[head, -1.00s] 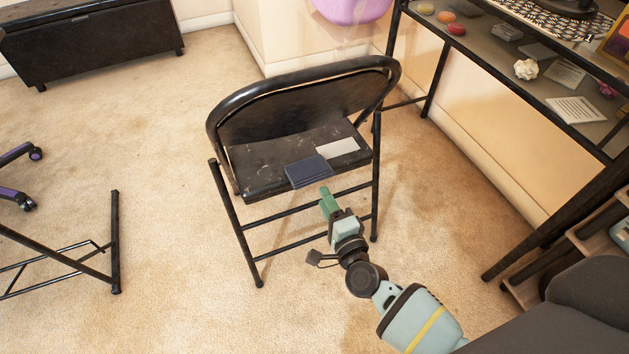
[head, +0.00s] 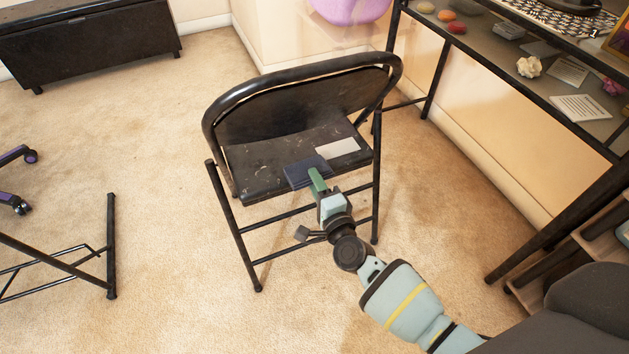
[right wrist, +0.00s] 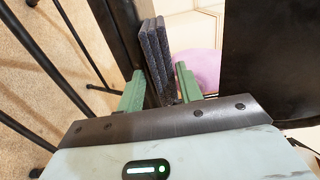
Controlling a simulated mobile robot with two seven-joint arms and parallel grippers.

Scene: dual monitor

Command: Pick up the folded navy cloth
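The folded navy cloth (head: 304,174) lies on the front edge of the black folding chair's seat (head: 262,165), partly overhanging it. My right gripper (head: 317,180) is at the cloth's front edge in the head view. In the right wrist view the two green fingers of the right gripper (right wrist: 158,92) stand apart, with the cloth (right wrist: 158,58) between or just beyond their tips. I see a gap between the right finger and the cloth. Whether the left finger touches the cloth I cannot tell. My left gripper is not in view.
A pale flat item (head: 338,148) lies on the seat to the right of the cloth. The chair backrest (head: 300,100) rises behind. A desk (head: 545,80) with several small items stands at the right. Carpet (head: 150,130) is open to the left of the chair.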

